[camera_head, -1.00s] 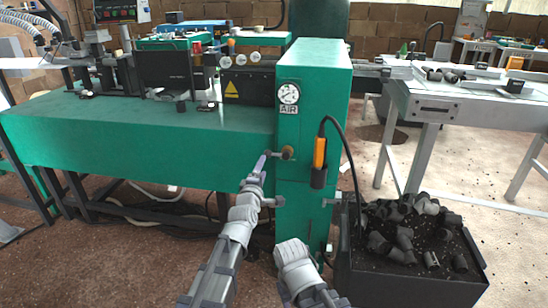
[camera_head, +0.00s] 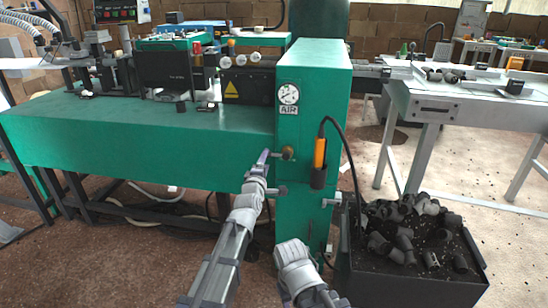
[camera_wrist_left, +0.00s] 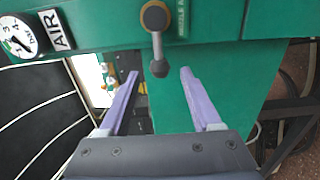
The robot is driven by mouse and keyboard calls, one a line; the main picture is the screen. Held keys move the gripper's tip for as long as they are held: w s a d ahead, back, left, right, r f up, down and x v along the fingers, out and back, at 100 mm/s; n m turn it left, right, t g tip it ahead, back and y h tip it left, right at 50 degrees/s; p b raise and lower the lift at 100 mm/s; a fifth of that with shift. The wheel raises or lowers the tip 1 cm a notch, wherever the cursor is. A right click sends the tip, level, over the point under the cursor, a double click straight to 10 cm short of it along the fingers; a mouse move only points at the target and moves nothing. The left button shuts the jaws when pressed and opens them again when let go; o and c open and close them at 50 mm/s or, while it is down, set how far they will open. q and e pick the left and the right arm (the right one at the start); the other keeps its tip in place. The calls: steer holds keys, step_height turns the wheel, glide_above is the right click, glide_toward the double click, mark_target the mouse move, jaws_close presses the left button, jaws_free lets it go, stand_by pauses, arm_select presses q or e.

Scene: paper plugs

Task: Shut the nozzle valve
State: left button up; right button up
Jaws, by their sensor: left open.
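The nozzle valve (camera_head: 287,152) is a small knob with a short lever on the green machine's front, below the AIR gauge. In the left wrist view the valve (camera_wrist_left: 155,18) shows at the top, its lever (camera_wrist_left: 158,60) pointing down between my finger tips. In the head view the lever points left. My left gripper (camera_head: 264,158) is just left of the valve. The left wrist view shows the gripper (camera_wrist_left: 160,74) open, with lavender fingers on either side of the lever's end and visible gaps. My right arm shows at the bottom, without visible fingers.
An orange-handled tool (camera_head: 319,152) hangs in a holder right of the valve, with a black cable. A black bin (camera_head: 400,288) of dark pipe fittings stands at lower right. A small fitting (camera_head: 276,191) sticks out below the valve. The floor at far right is partly clear.

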mark_target(276, 155)
arm_select(q)
steer(key=w, duration=0.3)
steer(key=shift+w+d, duration=0.2)
steer(key=shift+d, duration=0.1)
stand_by(0.3)
steer(key=c, duration=0.9)
